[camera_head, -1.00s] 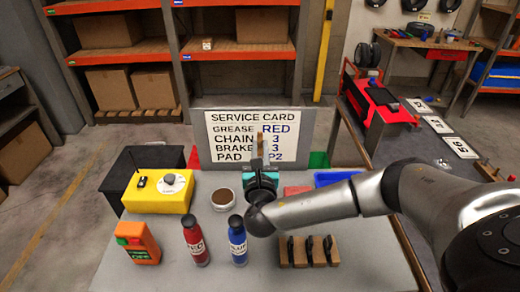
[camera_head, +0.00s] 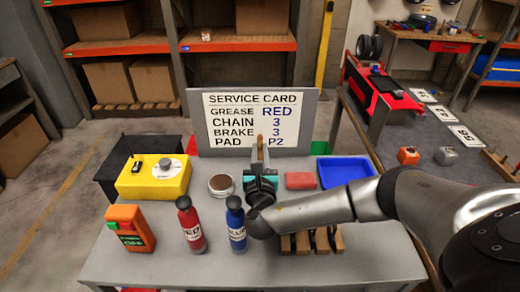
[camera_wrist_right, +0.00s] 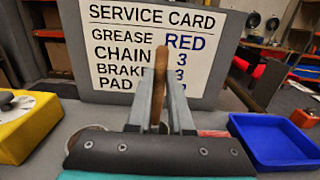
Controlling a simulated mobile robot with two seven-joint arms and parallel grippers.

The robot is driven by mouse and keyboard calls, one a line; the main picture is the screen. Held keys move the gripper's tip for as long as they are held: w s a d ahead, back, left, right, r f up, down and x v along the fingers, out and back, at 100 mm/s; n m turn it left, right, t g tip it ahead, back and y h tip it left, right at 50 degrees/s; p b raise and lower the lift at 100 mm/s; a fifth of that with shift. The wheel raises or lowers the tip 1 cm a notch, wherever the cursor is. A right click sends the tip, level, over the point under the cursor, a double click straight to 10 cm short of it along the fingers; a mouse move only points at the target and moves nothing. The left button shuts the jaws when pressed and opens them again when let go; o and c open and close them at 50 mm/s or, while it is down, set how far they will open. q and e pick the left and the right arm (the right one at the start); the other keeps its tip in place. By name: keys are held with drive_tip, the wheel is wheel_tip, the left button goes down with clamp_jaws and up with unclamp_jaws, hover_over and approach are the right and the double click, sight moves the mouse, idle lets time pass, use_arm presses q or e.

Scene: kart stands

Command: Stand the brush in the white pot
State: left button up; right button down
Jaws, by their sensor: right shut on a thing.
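My right gripper (camera_head: 260,168) is shut on the brush (camera_head: 260,145) and holds it upright above the table, in front of the service card. Its wooden handle end (camera_wrist_right: 161,65) sticks up between the two fingers in the right wrist view; its lower end is hidden behind the gripper. The white pot (camera_head: 221,193), a small round pot with a brown top or filling, stands on the table just left of the gripper. In the right wrist view the pot is mostly hidden behind the gripper body. My left gripper is not in view.
A yellow box (camera_head: 150,184) stands left of the pot. A red bottle (camera_head: 191,228) and a blue bottle (camera_head: 236,228) stand in front. Brown blocks with black parts (camera_head: 330,243), a red block (camera_head: 299,180) and a blue tray (camera_head: 346,169) lie right. The service card board (camera_head: 196,130) stands behind.

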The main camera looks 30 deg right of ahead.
drive_tip(key=shift+f, duration=0.25)
drive_tip(key=c, duration=0.7)
unclamp_jaws()
drive_tip(key=shift+c, duration=0.2)
wheel_tip(320, 180, up, 20)
drive_tip(key=p, duration=0.3)
drive_tip(key=shift+p, duration=0.35)
